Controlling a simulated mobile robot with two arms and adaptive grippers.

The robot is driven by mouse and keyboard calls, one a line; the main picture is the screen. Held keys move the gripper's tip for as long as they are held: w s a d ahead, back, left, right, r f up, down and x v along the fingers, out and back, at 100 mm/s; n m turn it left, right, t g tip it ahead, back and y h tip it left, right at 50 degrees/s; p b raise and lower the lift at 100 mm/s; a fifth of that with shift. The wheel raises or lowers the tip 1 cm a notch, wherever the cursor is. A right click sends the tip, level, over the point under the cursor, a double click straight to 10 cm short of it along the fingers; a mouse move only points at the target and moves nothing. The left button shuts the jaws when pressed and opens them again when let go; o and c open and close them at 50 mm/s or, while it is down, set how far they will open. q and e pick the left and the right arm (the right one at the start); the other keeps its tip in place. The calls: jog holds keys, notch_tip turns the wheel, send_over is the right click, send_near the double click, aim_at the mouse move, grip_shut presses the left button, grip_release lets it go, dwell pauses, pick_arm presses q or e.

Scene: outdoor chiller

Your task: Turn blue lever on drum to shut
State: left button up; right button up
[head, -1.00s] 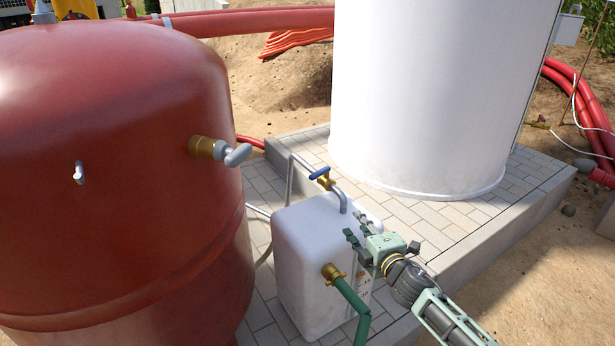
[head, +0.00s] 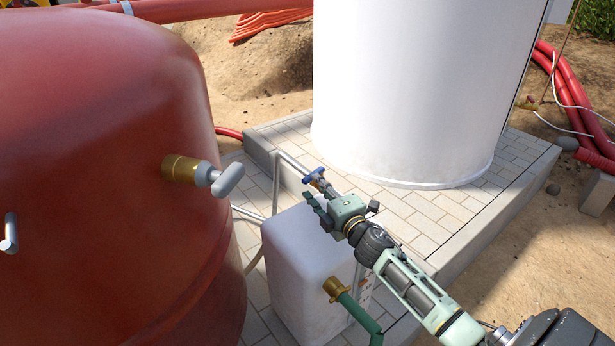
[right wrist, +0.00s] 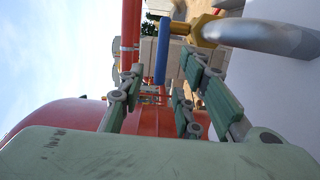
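The blue lever (head: 313,175) sits on a small brass valve above the white drum (head: 305,265). My right gripper (head: 314,191) reaches in from the lower right, its fingers right at the lever and partly hiding the valve and spout. In the right wrist view the blue lever (right wrist: 162,52) shows between the spread fingertips, near their ends, with the brass valve (right wrist: 195,30) and grey spout (right wrist: 270,37) to its right. The right gripper is open; I cannot tell whether a finger touches the lever. My left gripper is not in view.
A large red tank (head: 100,180) fills the left, with a grey-handled brass valve (head: 195,172) sticking out toward the drum. A white cylinder (head: 420,90) stands behind on a paved plinth (head: 430,215). A green pipe (head: 360,318) joins the drum's front through a brass fitting.

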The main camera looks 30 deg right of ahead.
aim_at(311, 180)
jog(key=w, duration=0.4)
jog(key=shift+w+d+f, duration=0.1)
jog(key=shift+d, duration=0.1)
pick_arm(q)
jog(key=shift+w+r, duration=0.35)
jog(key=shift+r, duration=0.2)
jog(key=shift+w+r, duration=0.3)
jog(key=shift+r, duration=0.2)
pick_arm(e)
jog(key=shift+w, duration=0.65)
jog(key=shift+c, duration=0.2)
grip_shut()
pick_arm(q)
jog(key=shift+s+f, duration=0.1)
